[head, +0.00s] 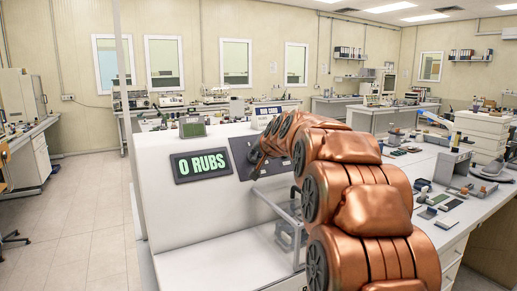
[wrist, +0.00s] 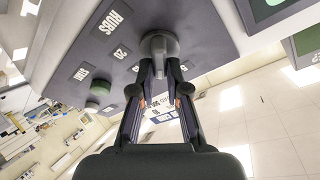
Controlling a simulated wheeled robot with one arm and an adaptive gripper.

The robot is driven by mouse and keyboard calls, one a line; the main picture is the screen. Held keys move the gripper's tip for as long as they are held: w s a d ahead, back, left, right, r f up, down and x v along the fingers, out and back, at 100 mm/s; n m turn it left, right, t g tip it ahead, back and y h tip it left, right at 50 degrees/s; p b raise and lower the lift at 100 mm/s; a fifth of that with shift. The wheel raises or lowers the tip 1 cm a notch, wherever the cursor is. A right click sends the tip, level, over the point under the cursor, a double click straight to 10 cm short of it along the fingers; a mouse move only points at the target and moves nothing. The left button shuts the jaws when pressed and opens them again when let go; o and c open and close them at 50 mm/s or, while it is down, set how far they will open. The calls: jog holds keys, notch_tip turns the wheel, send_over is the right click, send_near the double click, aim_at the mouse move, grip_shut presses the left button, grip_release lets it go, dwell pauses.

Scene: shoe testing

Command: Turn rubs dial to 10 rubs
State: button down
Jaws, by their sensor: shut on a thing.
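The rubs dial (wrist: 159,44) is a grey round knob with a raised grip on a dark control panel (wrist: 115,42), seen upside down or turned in the wrist view. My gripper (wrist: 160,68) is shut on the dial's grip, one fingertip on each side. Labels reading "RUBS" and "20" lie beside the dial; a further label is partly hidden behind the fingers. In the head view the display (head: 201,165) reads "0 RUBS" in green.
A green button (wrist: 99,89) sits on the panel near a small label. The white machine housing (head: 190,215) fills the front, with a clear box (head: 285,205) below my arm. Small items crowd the right bench (head: 455,215).

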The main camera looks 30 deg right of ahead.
dwell(0.4)
jog(key=c, duration=1.2)
grip_release()
jog(key=shift+o, duration=0.2)
jog(key=shift+s, duration=0.1)
jog(key=v, duration=1.2)
